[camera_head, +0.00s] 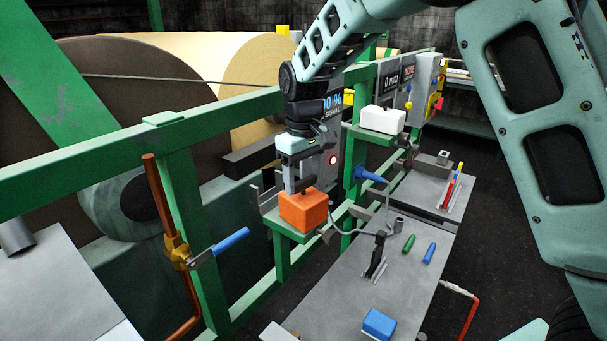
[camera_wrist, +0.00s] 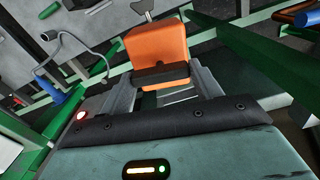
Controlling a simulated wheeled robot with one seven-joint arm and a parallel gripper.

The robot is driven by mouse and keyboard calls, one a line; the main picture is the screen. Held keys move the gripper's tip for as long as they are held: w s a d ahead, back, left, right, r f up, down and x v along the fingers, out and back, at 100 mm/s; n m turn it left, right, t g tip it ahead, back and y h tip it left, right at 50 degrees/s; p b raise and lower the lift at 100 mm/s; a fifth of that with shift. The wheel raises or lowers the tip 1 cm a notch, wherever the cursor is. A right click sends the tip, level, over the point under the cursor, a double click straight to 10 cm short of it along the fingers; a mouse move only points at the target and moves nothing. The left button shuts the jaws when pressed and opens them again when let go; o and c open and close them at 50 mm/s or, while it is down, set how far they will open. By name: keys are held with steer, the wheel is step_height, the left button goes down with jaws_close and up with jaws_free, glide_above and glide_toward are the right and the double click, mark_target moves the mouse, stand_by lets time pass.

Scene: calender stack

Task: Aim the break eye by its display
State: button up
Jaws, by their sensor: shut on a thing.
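The orange block-shaped eye (camera_head: 304,211) sits on a green bracket (camera_head: 288,233) at the frame; it also shows in the wrist view (camera_wrist: 157,45). My gripper (camera_head: 299,187) comes down on it from above. Its fingers (camera_wrist: 162,80) are shut on the dark handle (camera_wrist: 160,72) of the orange eye. A red lamp (camera_head: 333,160) is lit below the display.
A white block (camera_head: 383,120) sits on another green bracket to the right. Green rails (camera_head: 115,163) run before the large rolls. A blue-handled valve (camera_head: 231,240) is at left. The grey bench (camera_head: 345,285) holds a dark clamp, small green and blue pieces and a blue block (camera_head: 379,324).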

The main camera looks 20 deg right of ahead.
steer(key=o, duration=1)
steer(key=shift+r, duration=0.1)
step_height(320, 180, up, 17)
steer(key=shift+r+b, duration=0.15)
steer(key=shift+b, duration=1)
steer(key=s+a+f+n, duration=0.1)
steer(key=s+a+f, duration=0.2)
steer(key=s+f, duration=0.35)
steer(key=s+a+f+y, duration=0.1)
steer(key=s+a+f, duration=0.2)
steer(key=s, duration=0.6)
steer(key=s+a+f+n, duration=0.1)
steer(key=s+a+f, duration=0.2)
steer(key=s+f, duration=0.35)
steer(key=shift+n, duration=0.4)
steer(key=s+d+f, duration=0.1)
steer(key=s, duration=0.2)
steer(key=s+f, duration=0.1)
steer(key=s, duration=0.3)
steer(key=s+d+f, duration=0.1)
steer(key=s, duration=0.3)
steer(key=shift+s+d+f, duration=0.1)
steer(key=shift+d+f, duration=0.25)
steer(key=shift+f, duration=0.05)
